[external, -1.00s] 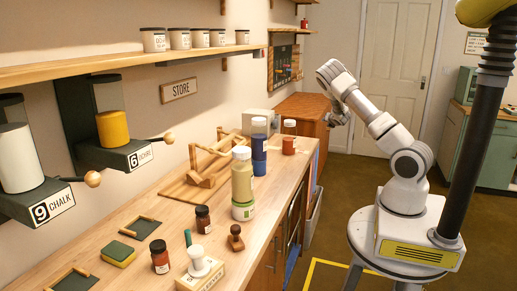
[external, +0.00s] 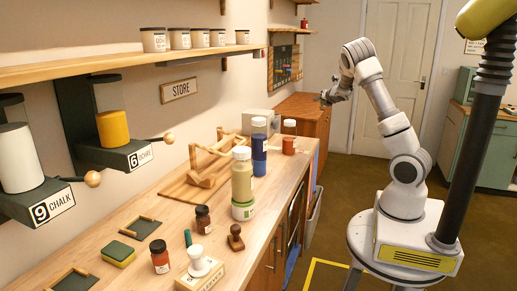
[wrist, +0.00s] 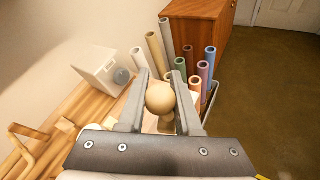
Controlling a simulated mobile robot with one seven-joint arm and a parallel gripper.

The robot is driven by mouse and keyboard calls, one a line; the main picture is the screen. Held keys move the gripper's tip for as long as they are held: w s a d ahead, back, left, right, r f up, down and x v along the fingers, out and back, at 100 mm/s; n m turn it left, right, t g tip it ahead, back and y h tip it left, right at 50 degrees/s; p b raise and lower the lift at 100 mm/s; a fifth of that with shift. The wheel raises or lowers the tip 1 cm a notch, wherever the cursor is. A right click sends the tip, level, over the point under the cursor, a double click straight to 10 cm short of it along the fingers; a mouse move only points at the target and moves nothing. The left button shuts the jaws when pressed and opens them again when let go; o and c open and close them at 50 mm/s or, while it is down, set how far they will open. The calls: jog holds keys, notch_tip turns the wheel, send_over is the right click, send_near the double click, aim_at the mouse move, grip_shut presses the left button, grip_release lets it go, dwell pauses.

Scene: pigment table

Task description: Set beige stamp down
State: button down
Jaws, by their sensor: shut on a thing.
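My gripper (wrist: 160,105) is shut on the beige stamp (wrist: 160,97), whose round, pale handle shows between the two fingers in the wrist view. The stamp's lower part is mostly hidden behind the handle and fingers. In the external view my gripper (external: 326,98) is held in the air beyond the far end of the worktop (external: 140,215), in front of the orange-brown cabinet. The stamp is too small to make out there. A white stamp (external: 198,262) and a brown stamp (external: 236,237) stand at the near end of the worktop.
In the wrist view, several coloured rolls (wrist: 190,55) stand beyond the gripper, with a pale box (wrist: 100,68) to the left.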

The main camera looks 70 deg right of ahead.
jog(key=w+a+r+n+t+y+b, duration=0.1)
jog(key=w+a+n+t+y+b, duration=0.3)
jog(key=a, duration=0.7)
jog(key=w+a+n+t+y+b, duration=0.2)
jog(key=w+a+n+y, duration=0.4)
jog(key=a, duration=0.6)
jog(key=s+a+f+n+g+y+b, duration=0.1)
jog(key=s+a+n+g+y+b, duration=0.25)
jog(key=a, duration=0.65)
jog(key=s+a+n+y+b, duration=0.1)
jog(key=s+a+n+y, duration=0.2)
jog(key=a+n+y, duration=0.5)
notch_tip(320, 180, down, 11)
jog(key=a+m+h, duration=0.2)
jog(key=m, duration=0.1)
jog(key=w+a+f, duration=0.2)
jog(key=a, duration=0.1)
jog(key=w+a+f+b, duration=0.1)
jog(key=w+a+f, duration=0.1)
jog(key=a, duration=0.1)
jog(key=w+a+f, duration=0.2)
jog(key=a, duration=0.1)
jog(key=shift+w+a+f, duration=0.1)
jog(key=shift+w+f, duration=0.25)
jog(key=shift+f, duration=0.05)
jog(key=shift+f+b, duration=0.65)
jog(key=shift+f, duration=1.35)
jog(key=shift+f, duration=0.15)
jog(key=c, duration=0.6)
grip_release()
